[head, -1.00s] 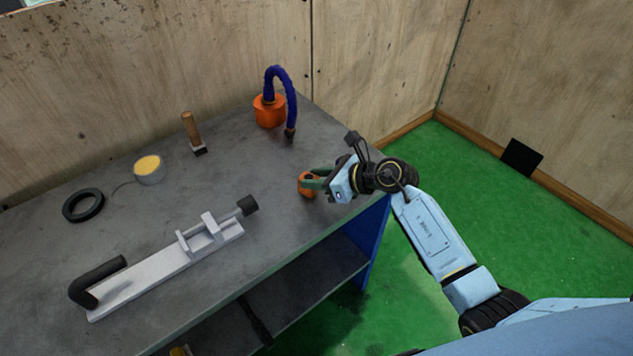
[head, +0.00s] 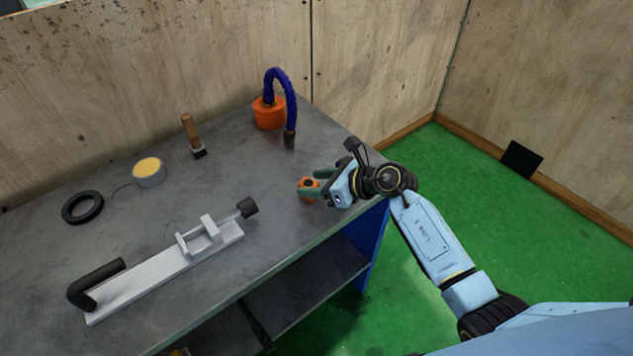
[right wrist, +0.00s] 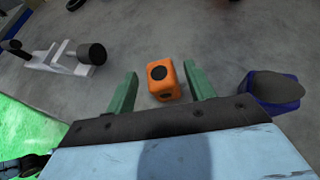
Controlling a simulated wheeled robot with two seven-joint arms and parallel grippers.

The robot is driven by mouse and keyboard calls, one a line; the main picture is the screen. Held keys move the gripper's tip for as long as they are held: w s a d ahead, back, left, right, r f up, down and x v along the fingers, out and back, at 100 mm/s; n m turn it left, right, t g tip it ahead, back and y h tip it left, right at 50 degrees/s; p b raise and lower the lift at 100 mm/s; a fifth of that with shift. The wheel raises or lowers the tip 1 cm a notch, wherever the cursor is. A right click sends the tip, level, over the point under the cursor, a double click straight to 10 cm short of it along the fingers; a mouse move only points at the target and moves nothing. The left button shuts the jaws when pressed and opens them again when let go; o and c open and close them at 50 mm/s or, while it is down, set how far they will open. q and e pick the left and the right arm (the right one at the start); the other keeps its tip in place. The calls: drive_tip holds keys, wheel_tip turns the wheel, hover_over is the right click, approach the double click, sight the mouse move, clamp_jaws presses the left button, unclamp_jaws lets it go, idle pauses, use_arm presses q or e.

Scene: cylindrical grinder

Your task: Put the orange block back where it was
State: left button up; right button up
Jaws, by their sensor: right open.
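The orange block (head: 308,187), with dark round spots on its faces, sits on the grey tabletop (head: 240,190) near its front right edge. It also shows in the right wrist view (right wrist: 164,81), on the table between the two green fingers. My right gripper (head: 312,185) is open around the block, with a gap on both sides and one finger on either side of it. The fingers do not appear to touch it. My left gripper is not in view.
A grey vise-like fixture (head: 165,275) lies at the front left of the table. A black ring (head: 82,207), a yellow-topped tin (head: 148,172), a wooden-handled tool (head: 193,135) and an orange pot with a blue hose (head: 268,114) stand further back. The table around the block is clear.

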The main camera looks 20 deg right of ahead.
drive_tip(key=v, duration=1.2)
drive_tip(key=shift+p, duration=0.45)
drive_tip(key=shift+a+r, duration=0.1)
